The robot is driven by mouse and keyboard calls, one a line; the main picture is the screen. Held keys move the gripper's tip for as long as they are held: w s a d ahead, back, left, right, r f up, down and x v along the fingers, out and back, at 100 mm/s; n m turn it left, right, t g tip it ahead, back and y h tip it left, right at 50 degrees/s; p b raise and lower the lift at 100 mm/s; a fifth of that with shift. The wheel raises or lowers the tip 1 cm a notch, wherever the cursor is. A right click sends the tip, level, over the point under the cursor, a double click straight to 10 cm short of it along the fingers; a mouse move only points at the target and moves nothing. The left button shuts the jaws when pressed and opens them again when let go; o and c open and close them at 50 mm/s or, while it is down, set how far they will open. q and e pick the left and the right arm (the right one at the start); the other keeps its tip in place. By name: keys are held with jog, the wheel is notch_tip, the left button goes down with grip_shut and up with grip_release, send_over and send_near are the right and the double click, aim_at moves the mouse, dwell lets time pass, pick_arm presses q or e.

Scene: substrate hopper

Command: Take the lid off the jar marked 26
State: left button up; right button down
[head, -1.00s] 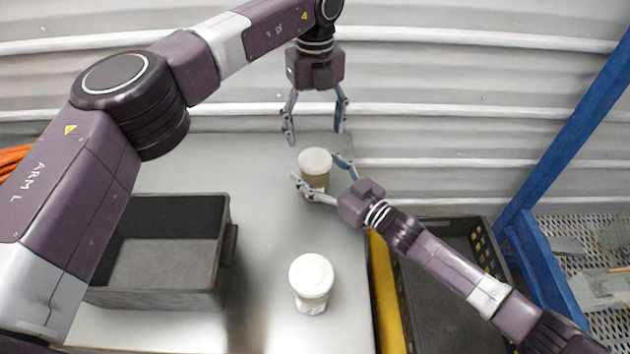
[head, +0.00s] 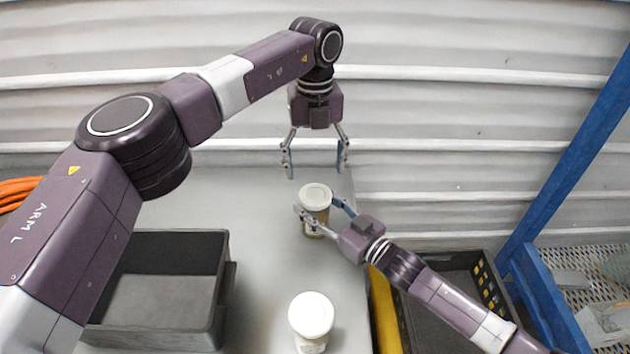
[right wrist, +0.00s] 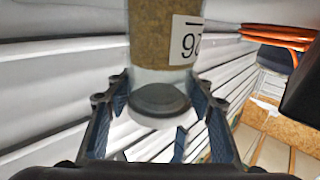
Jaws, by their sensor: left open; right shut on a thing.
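A jar with a white lid and brown contents (head: 315,208) stands upright near the back of the table. My right gripper (head: 325,209) is shut around its body from the right. In the right wrist view the jar (right wrist: 160,45) is between the fingers (right wrist: 160,112), and its label (right wrist: 187,42) shows a partly cut-off, turned number that looks like 26. The lid (head: 315,195) is on the jar. My left gripper (head: 315,168) is open and empty, pointing down above and behind the lid, apart from it. I cannot tell whether the jar touches the table.
A second white-lidded jar (head: 311,318) stands at the front of the table. A grey open bin (head: 160,328) is at the left. A black crate (head: 487,283) lies right of the table's yellow edge (head: 384,310). A corrugated wall and blue post (head: 570,150) bound the back and right.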

aim_at(315, 194)
pick_arm(q)
jog(key=m, duration=0.5)
jog(key=shift+m, duration=0.4)
jog(key=m, duration=0.3)
jog(key=shift+m, duration=0.3)
jog(key=m, duration=0.5)
jog(key=shift+m, duration=0.4)
jog(key=m, duration=0.3)
jog(key=shift+m, duration=0.4)
jog(key=m, duration=0.9)
jog(key=shift+r+m, duration=0.1)
jog(key=shift+m, duration=0.2)
jog(key=m, duration=0.3)
jog(key=shift+m, duration=0.3)
jog(key=m, duration=0.5)
jog(key=shift+f+m, duration=0.25)
jog(key=shift+m, duration=0.25)
notch_tip(315, 194, down, 8)
jog(key=shift+r, duration=0.2)
jog(key=shift+c, duration=0.3)
